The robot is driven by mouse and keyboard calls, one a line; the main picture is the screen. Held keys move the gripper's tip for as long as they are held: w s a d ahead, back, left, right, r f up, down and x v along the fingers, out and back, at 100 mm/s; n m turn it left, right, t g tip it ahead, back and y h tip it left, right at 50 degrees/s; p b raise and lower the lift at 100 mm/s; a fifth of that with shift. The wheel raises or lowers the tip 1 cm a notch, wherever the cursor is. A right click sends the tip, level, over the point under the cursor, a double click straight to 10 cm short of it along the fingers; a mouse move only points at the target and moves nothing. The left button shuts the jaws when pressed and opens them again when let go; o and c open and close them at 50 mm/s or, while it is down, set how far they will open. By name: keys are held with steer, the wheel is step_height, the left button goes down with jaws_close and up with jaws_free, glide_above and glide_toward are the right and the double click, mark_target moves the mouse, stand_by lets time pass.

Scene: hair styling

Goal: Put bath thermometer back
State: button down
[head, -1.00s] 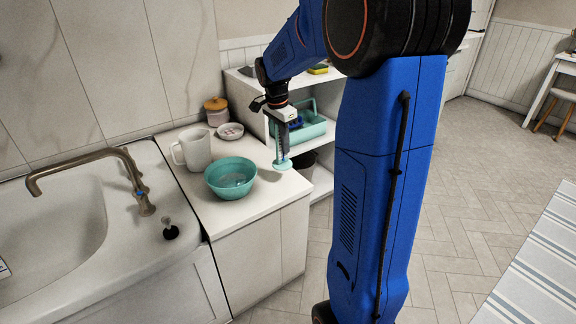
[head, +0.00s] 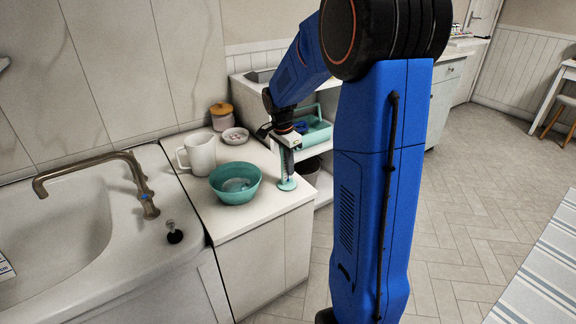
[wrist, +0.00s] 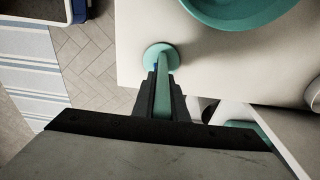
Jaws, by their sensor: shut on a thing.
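The bath thermometer (head: 286,184) is a slim teal stick with a round disc at its lower end. My gripper (head: 288,160) is shut on its stem and holds it upright, disc down, near the right edge of the white counter. In the wrist view the disc (wrist: 160,56) shows just beyond my fingertips (wrist: 163,84), over the counter. I cannot tell whether the disc touches the surface.
A teal bowl (head: 235,184) stands left of the thermometer on the counter (head: 255,222). A white pitcher (head: 198,153), a small dish (head: 235,135) and a lidded jar (head: 221,116) stand behind it. A teal caddy (head: 318,132) sits on the shelf. The sink is at left.

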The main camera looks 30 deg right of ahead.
steer(key=c, duration=1.8)
jaws_free()
steer(key=shift+o, duration=0.2)
steer(key=r, duration=0.3)
steer(key=a+r, duration=0.1)
steer(key=r, duration=0.7)
steer(key=shift+a+r, duration=0.1)
steer(key=shift+a, duration=0.05)
steer(key=shift+a+r, duration=0.15)
steer(key=shift+r, duration=0.3)
steer(key=s+a+r+n+t, duration=0.1)
steer(key=s+a+n, duration=0.35)
steer(key=s, duration=0.35)
steer(key=s+a+r+n+t, duration=0.1)
steer(key=s+a+r+n, duration=0.1)
steer(key=s+a+n, duration=0.45)
steer(key=s+a+f+n+t, duration=0.1)
steer(key=s+a+f+n, duration=0.1)
steer(key=s, duration=0.6)
steer(key=s+a+f+n+t+y, duration=0.1)
steer(key=s+f+n, duration=0.3)
steer(key=s, duration=0.3)
steer(key=shift+s+a+n+t, duration=0.3)
steer(key=shift+s+a+t, duration=0.05)
steer(key=shift+t, duration=0.05)
